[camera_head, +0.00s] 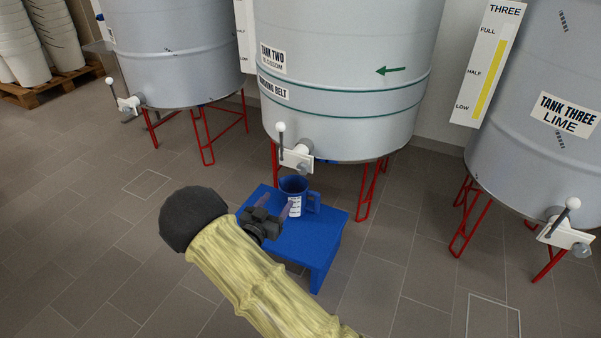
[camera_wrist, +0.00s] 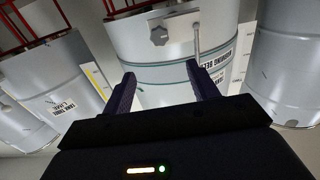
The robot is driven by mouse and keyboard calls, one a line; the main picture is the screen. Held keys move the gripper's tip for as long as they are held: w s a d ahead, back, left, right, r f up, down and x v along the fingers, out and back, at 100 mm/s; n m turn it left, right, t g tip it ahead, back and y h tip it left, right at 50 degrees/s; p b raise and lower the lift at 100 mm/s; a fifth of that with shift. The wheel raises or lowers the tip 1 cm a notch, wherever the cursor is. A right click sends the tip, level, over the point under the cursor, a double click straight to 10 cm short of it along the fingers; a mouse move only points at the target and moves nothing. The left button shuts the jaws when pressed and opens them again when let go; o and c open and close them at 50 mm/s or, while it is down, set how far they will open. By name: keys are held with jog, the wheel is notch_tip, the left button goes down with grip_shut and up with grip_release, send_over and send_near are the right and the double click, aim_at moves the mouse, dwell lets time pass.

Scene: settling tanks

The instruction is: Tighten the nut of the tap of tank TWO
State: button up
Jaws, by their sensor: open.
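Tank TWO (camera_head: 345,70) is a pale grey drum labelled "TANK TWO BLOSSOM", standing on red legs. Its white tap (camera_head: 297,154) is low on the front, with an upright ball-ended lever (camera_head: 281,138). The grey nut (camera_head: 303,167) sits at the tap's lower right. In the wrist view, which is upside down, the lobed nut (camera_wrist: 158,36) shows at top centre beside the lever (camera_wrist: 196,36). My gripper (camera_head: 276,205) is open and empty, below and in front of the tap. Its two fingers (camera_wrist: 160,72) point toward the tank, apart from the nut.
A blue mug (camera_head: 291,187) with a white label stands on a blue stool (camera_head: 315,238) under the tap, close to my gripper. Tank THREE (camera_head: 540,85) is at right, another tank (camera_head: 180,50) at left. White buckets (camera_head: 55,35) stand on a pallet. The floor left is clear.

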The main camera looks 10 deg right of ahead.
aim_at(302, 170)
jog(key=b+x, duration=0.7)
jog(key=x, duration=0.8)
jog(key=shift+w+d+f, duration=0.15)
jog(key=shift+f, duration=0.05)
jog(key=shift+w+d+r, duration=0.15)
jog(key=shift+w+d, duration=0.2)
jog(key=shift+w, duration=0.15)
jog(key=c, duration=1)
